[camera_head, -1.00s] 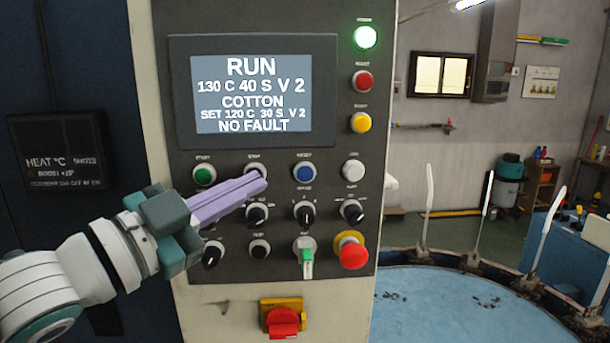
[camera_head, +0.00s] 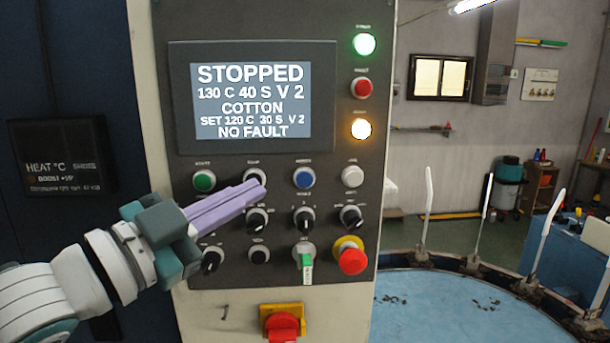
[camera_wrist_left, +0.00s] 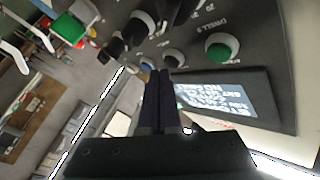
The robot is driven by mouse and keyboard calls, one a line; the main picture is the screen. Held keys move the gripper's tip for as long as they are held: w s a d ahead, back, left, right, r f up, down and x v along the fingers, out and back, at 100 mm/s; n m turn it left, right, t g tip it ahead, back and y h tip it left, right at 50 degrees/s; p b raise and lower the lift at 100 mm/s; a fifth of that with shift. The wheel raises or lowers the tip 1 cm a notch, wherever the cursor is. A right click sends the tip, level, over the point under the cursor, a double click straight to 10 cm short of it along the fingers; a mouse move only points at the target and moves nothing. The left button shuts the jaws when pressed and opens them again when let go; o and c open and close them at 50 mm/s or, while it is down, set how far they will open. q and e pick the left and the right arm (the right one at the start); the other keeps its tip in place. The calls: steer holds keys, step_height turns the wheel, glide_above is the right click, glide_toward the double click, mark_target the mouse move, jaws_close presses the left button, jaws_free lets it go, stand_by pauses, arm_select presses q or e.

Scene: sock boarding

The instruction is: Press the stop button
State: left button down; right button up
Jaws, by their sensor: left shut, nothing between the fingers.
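The stop button (camera_head: 254,173) is the second in the upper row of the control panel, between a green button (camera_head: 204,180) and a blue button (camera_head: 303,177). Its cap is partly hidden by my fingers, and it looks dark in the left wrist view (camera_wrist_left: 175,58). My left gripper (camera_head: 260,188) is shut and empty, its lilac fingers pointing up and right. The tips sit just below the stop button in the head view; whether they touch it I cannot tell. The screen (camera_head: 252,100) reads STOPPED and NO FAULT. My right gripper is not in view.
Black knobs (camera_head: 304,220) sit close below the button row. A red emergency knob (camera_head: 352,260) on a yellow base and a green key switch (camera_head: 307,265) are lower. The green lamp (camera_head: 364,43) and amber lamp (camera_head: 361,129) are lit. A blue round table (camera_head: 455,310) stands at right.

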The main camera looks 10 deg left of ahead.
arm_select(q)
steer(key=shift+s, duration=0.25)
steer(key=shift+d, duration=0.1)
steer(key=s+p, duration=0.1)
steer(key=s, duration=0.1)
steer(key=s+d+p, duration=0.1)
steer(key=s, duration=0.1)
steer(key=shift+s+d+p, duration=0.15)
steer(key=shift+s+p, duration=0.25)
stand_by(0.5)
steer(key=s+a+f+n+g+y+p, duration=0.2)
steer(key=s+f+n+g+y+p, duration=0.1)
steer(key=s, duration=0.9)
steer(key=s+a+f+n+g+y+p, duration=0.2)
steer(key=s+n+g+y+p, duration=0.1)
steer(key=s+n+g+y, duration=0.3)
steer(key=s+n+g, duration=0.2)
steer(key=s+g, duration=0.2)
steer(key=s, duration=0.1)
steer(key=shift+s+a+f+g, duration=0.3)
steer(key=shift+s+a+f, duration=0.05)
steer(key=shift+a+f, duration=0.05)
